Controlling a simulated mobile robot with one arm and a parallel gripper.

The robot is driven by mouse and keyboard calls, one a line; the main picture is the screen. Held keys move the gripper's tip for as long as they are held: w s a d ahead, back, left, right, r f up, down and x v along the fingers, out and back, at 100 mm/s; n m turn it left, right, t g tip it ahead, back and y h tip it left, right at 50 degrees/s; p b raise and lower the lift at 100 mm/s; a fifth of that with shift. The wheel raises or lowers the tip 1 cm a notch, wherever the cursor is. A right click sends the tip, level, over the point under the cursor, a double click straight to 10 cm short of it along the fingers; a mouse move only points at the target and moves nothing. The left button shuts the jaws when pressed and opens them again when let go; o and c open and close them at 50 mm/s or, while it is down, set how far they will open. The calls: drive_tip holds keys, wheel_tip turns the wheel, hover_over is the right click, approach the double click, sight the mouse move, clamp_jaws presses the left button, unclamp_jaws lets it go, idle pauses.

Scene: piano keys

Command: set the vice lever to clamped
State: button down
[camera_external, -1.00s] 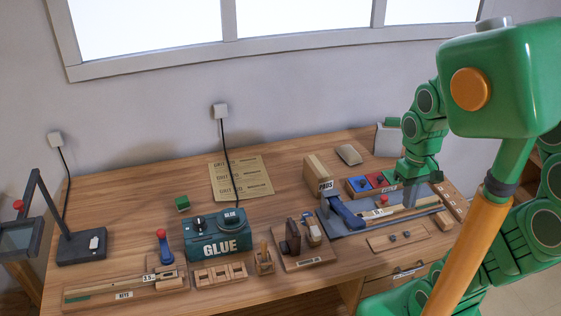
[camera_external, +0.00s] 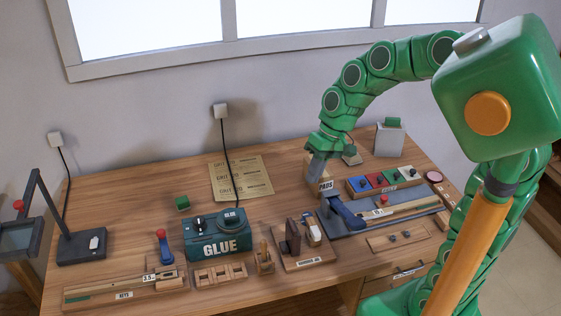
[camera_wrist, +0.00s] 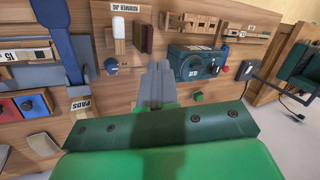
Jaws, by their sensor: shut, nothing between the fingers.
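A large blue lever (camera_external: 347,213) lies tilted at the left end of a grey plate (camera_external: 352,228) on the right side of the bench. It shows at the left of the wrist view (camera_wrist: 62,50). A smaller blue lever with a red knob (camera_external: 163,247) stands upright by the keys rack at the left; its red knob (camera_wrist: 225,48) shows in the wrist view. No label marks either as the vice lever. My gripper (camera_external: 314,172) is shut and empty, above the bench by the PADS box, apart from both levers. Its fingers point at the bench in the wrist view (camera_wrist: 157,82).
The PADS box (camera_external: 318,188) is partly hidden behind my gripper. The teal GLUE unit (camera_external: 215,240) and a wooden jig (camera_external: 303,262) stand left of the large lever. A tray of coloured blocks (camera_external: 385,182) is to its right.

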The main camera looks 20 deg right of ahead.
drive_tip(key=w+a+f+y, duration=0.1)
drive_tip(key=w+a+f, duration=0.3)
drive_tip(key=a, duration=0.7)
drive_tip(key=w+a+f+m+y, duration=0.1)
drive_tip(key=w+a+f, duration=0.4)
drive_tip(key=a, duration=0.5)
drive_tip(key=w+a+f+y, duration=0.2)
drive_tip(key=w+a+f, duration=0.3)
drive_tip(key=a, duration=0.6)
drive_tip(key=shift+w+a+f+m, duration=0.25)
drive_tip(key=shift+w+a+m, duration=0.1)
drive_tip(key=shift+w+m, duration=0.05)
approach(165, 245)
drive_tip(key=shift+w+a+f, duration=0.6)
drive_tip(key=shift+w+a, duration=0.15)
drive_tip(key=shift+a, duration=0.15)
drive_tip(key=shift+w+a+f, duration=0.55)
drive_tip(key=shift+w+a, duration=0.2)
drive_tip(key=shift+a, duration=0.15)
